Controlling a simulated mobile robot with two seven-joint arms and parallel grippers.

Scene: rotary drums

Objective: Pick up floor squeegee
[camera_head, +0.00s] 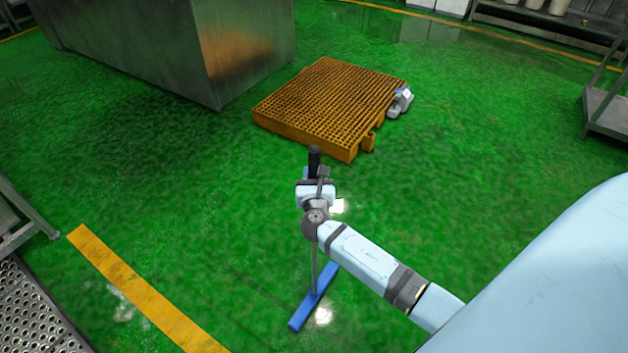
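The floor squeegee has a black grip at the top, a thin grey pole and a blue head (314,299). It stands nearly upright, with the blue head low near the green floor; I cannot tell whether the head touches the floor. My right gripper (321,179), on the arm coming in from the right, is at the upper handle, just below the black grip's top, and appears shut on it. The gripper and wrist hide part of the handle. My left gripper is not in view.
An orange slatted pallet (325,103) lies on the floor beyond the squeegee, with a small grey-white object (400,101) at its right edge. A large metal box (215,45) stands at the upper left. Metal racks stand at both sides. The floor around the squeegee is clear.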

